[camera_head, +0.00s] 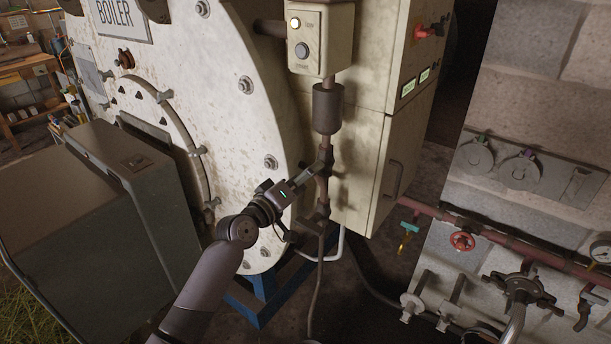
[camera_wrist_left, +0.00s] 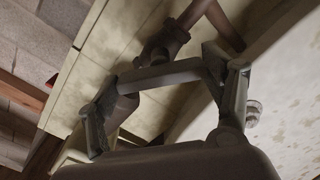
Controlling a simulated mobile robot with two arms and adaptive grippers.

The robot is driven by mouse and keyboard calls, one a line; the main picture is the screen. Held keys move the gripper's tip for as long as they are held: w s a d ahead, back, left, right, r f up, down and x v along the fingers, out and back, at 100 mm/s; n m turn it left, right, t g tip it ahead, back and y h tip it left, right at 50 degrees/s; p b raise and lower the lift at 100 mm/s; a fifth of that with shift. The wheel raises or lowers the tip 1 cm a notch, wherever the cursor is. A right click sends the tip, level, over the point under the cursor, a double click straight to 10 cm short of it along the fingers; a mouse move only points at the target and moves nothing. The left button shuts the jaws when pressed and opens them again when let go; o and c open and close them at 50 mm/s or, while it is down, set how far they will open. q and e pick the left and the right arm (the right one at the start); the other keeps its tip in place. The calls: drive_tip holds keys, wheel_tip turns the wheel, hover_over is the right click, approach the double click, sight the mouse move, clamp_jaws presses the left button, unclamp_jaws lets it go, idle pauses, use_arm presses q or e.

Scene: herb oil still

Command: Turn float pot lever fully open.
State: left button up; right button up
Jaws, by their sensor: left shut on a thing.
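The float pot appears to be the dark cylinder (camera_head: 327,108) on the vertical pipe under a small control box at the boiler's right side. My left gripper (camera_head: 316,170) is at the valve fitting below that cylinder. In the left wrist view, my left gripper (camera_wrist_left: 162,80) has a finger at each end of a short grey bar, which looks like the lever (camera_wrist_left: 160,76), and is shut on it. Pipe fittings (camera_wrist_left: 165,42) show just behind the bar. In the head view the gripper largely hides the lever, so its exact angle is hard to tell. My right gripper is not in view.
The white boiler front (camera_head: 235,110) stands close to the left of the pipe. A cream cabinet (camera_head: 375,150) with a handle stands right behind it. The control box (camera_head: 320,40) is above. A red pipe with a red valve wheel (camera_head: 462,241) runs at the right.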

use_arm(q)
drive_tip(key=shift+n+p, duration=1.1)
drive_tip(key=shift+n, duration=2.7)
drive_tip(key=shift+f, duration=0.15)
drive_tip(key=o, duration=1.2)
drive_tip(key=shift+a, duration=0.1)
drive_tip(key=v, duration=1.2)
